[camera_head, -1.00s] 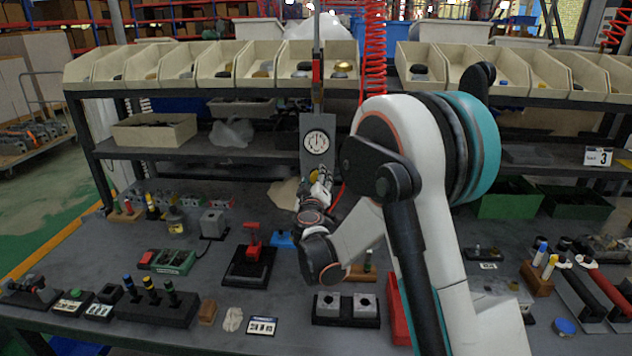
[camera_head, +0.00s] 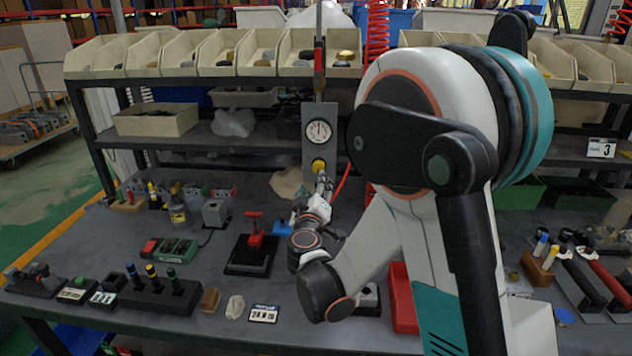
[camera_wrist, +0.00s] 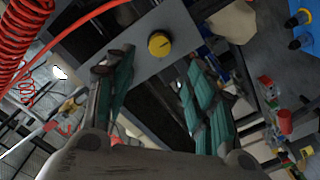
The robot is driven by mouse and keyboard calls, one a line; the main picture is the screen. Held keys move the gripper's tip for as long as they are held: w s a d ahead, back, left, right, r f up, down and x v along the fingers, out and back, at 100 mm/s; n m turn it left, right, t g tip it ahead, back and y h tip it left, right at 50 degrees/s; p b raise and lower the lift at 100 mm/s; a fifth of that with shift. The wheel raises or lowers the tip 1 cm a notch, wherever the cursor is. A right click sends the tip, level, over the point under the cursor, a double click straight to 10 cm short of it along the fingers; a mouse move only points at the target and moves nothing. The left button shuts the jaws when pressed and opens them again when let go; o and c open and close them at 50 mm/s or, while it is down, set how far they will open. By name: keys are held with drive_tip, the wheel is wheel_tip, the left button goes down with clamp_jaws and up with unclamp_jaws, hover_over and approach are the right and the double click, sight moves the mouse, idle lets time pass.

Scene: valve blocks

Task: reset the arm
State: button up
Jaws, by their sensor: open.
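My arm reaches over the workbench from the right in the head view. My gripper (camera_head: 322,190) is near the lower end of the grey gauge panel, just below the yellow knob (camera_head: 318,165). In the wrist view my gripper (camera_wrist: 155,80) has its two green-padded fingers spread apart, with nothing between them. The yellow knob (camera_wrist: 159,43) shows beyond the fingertips on the grey panel (camera_wrist: 185,25). I cannot tell from the pictures how far the fingertips are from the knob. A round white gauge (camera_head: 318,132) sits above the knob. My arm hides part of the bench.
A shelf of cream bins (camera_head: 205,55) runs along the back. A red-handled device (camera_head: 254,240), a green box (camera_head: 172,250) and a black block with several pegs (camera_head: 158,295) stand on the left. A red tray (camera_head: 403,298) is close to my arm. A coiled red hose (camera_wrist: 22,45) hangs near my gripper.

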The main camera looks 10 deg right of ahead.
drive_tip(key=shift+s+a, duration=0.2)
drive_tip(key=shift+s, duration=0.25)
drive_tip(key=shift+d, duration=0.1)
drive_tip(key=s+d+r+m+g, duration=0.2)
drive_tip(key=s+d+g, duration=0.15)
drive_tip(key=s, duration=0.35)
drive_tip(key=s+d+r+m+g, duration=0.2)
drive_tip(key=s+d, duration=0.3)
drive_tip(key=s, duration=0.3)
drive_tip(key=s+a+f+g+y, duration=0.1)
drive_tip(key=s+a+g+y, duration=0.1)
drive_tip(key=s, duration=0.8)
drive_tip(key=s+a+f+m+g+y, duration=0.1)
drive_tip(key=s+a+f+g+y, duration=0.1)
drive_tip(key=s, duration=0.8)
drive_tip(key=shift+s+a+f+y, duration=0.3)
drive_tip(key=shift+a+y, duration=0.2)
drive_tip(key=shift+y, duration=0.1)
